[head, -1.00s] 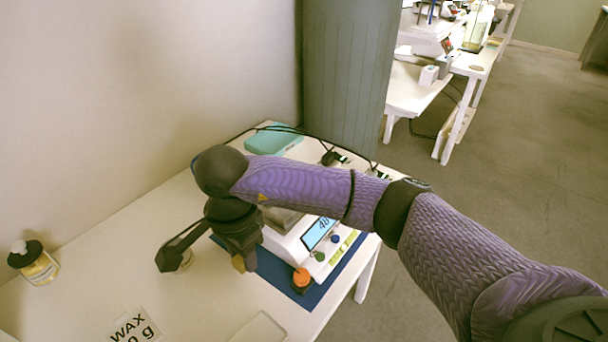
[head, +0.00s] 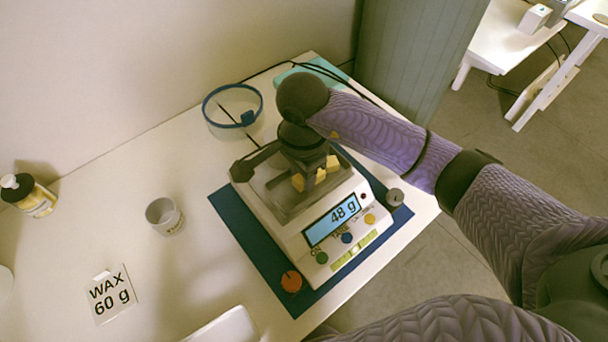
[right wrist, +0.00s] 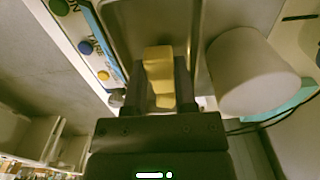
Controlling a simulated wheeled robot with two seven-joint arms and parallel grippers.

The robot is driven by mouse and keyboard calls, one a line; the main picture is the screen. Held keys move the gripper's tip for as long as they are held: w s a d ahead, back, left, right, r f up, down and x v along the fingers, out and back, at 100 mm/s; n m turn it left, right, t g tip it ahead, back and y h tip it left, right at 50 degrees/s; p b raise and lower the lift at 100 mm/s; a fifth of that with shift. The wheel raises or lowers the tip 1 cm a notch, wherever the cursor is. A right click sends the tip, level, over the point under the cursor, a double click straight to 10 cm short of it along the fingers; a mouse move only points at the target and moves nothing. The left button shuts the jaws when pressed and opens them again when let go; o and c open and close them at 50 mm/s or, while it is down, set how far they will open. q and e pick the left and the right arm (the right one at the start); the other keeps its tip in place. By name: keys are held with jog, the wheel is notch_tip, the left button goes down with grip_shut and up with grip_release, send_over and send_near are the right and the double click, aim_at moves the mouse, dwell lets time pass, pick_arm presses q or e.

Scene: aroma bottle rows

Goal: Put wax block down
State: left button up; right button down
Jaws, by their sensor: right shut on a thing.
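The white scale (head: 330,240) stands on a blue mat (head: 237,235), and its display reads 48 g. Its grey pan (head: 268,184) holds small yellow wax pieces (head: 298,182). My right gripper (head: 310,186) points down over the pan, its fingertips down among the wax. In the right wrist view the gripper (right wrist: 158,85) is shut on a yellow wax block (right wrist: 158,60). Whether this block touches the pan or another piece, I cannot tell. The fingers partly hide the wax in the head view. My left gripper is out of view.
A small pale cup (head: 163,216) and a card reading WAX 60 g (head: 110,294) are left of the scale. A blue-rimmed clear container (head: 232,105) is behind it. A dark-capped bottle (head: 35,197) stands far left. An orange knob (head: 291,281) sits at the mat's front.

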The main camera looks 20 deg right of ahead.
jog(key=shift+f, duration=0.55)
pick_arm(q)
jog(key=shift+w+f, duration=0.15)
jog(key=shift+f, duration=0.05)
pick_arm(e)
jog(key=shift+r, duration=0.1)
jog(key=c, duration=0.7)
grip_release()
jog(key=shift+c, duration=0.2)
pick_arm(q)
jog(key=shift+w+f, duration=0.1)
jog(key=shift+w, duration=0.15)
pick_arm(e)
jog(key=shift+o, duration=0.2)
